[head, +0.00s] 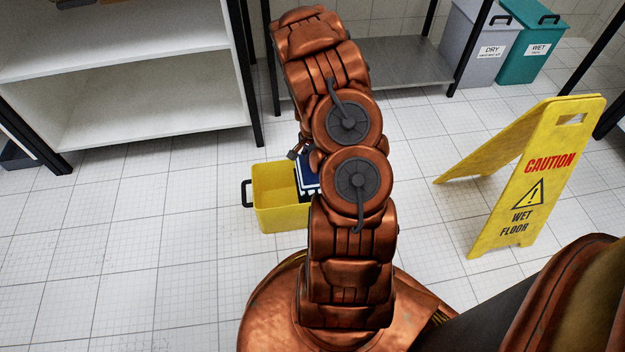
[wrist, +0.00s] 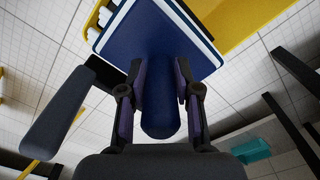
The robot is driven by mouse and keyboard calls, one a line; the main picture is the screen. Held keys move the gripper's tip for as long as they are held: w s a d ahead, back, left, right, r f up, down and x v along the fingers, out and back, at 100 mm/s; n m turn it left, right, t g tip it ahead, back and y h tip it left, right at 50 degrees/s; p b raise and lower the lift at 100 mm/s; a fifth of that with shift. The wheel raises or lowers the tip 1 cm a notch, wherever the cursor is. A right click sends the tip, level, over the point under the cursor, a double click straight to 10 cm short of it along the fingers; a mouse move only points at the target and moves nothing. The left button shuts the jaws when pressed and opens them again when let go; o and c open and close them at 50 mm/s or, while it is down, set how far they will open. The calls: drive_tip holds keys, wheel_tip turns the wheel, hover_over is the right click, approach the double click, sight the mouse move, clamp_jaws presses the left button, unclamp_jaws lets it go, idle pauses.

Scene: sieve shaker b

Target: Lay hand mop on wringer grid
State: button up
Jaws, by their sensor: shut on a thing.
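The hand mop (wrist: 150,40) is a dark blue flat pad with pale edges and a rounded blue handle. My gripper (wrist: 162,85) is shut on its handle in the wrist view. In the head view, the mop (head: 309,176) shows partly beside my arm, over the right part of the yellow bucket (head: 275,217). The wringer grid cannot be made out clearly; my arm and the mop cover that side of the bucket. Whether the mop touches the bucket cannot be told. My gripper is mostly hidden behind my arm in the head view.
A yellow wet-floor sign (head: 535,180) stands to the right. White shelving (head: 150,100) is at the back left, and a metal rack (head: 400,62) is behind my arm. Grey (head: 477,45) and teal bins (head: 530,50) stand at the back right. The tiled floor left of the bucket is clear.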

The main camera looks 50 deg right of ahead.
wheel_tip(320, 180, down, 8)
drive_tip(key=shift+r+b, duration=0.15)
drive_tip(key=shift+b, duration=0.9)
drive_tip(key=o, duration=1)
